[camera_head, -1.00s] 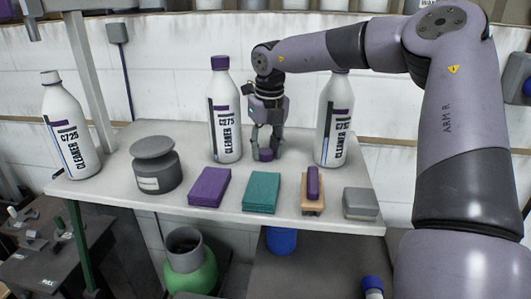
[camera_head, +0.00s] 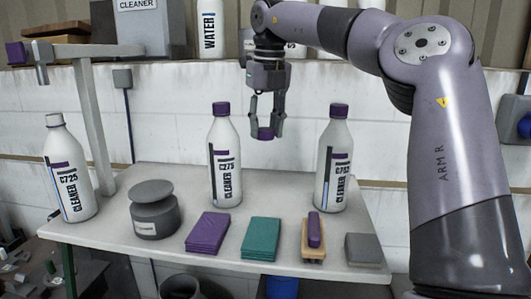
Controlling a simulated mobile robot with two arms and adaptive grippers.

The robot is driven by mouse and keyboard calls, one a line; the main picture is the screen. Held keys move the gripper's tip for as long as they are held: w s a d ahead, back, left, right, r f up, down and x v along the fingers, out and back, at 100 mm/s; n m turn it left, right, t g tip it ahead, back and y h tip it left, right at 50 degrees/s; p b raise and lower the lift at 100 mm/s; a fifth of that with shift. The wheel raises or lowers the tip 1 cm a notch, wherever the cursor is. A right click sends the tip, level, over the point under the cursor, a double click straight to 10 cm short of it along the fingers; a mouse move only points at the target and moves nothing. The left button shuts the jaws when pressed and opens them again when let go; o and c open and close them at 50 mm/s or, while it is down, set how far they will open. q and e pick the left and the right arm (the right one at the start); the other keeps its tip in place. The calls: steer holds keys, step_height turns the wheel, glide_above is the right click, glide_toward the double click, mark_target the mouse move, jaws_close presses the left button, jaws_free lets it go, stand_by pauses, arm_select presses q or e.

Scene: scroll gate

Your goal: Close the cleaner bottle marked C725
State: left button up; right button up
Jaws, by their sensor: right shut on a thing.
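The cleaner bottle whose mark looks like C725 (camera_head: 68,172) stands at the left end of the table, with a bare white neck and no purple cap on it. My right gripper (camera_head: 266,130) is shut on a purple cap (camera_head: 265,134), held in the air above the table between the two other bottles. It is well to the right of the C725 bottle. A bottle marked C275 (camera_head: 224,160) stands left of the gripper, and one that looks marked C752 (camera_head: 333,165) stands right of it; both wear purple caps. My left gripper is out of view.
A grey round pot (camera_head: 154,215), purple cloths (camera_head: 207,232), teal cloths (camera_head: 261,240), a brush (camera_head: 314,238) and a grey block (camera_head: 364,248) line the table's front. A grey post (camera_head: 94,130) rises behind the C725 bottle. The table (camera_head: 275,195) is clear below the gripper.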

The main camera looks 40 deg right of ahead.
steer(key=shift+r+p, duration=0.45)
steer(key=shift+r, duration=1)
steer(key=shift+d, duration=0.1)
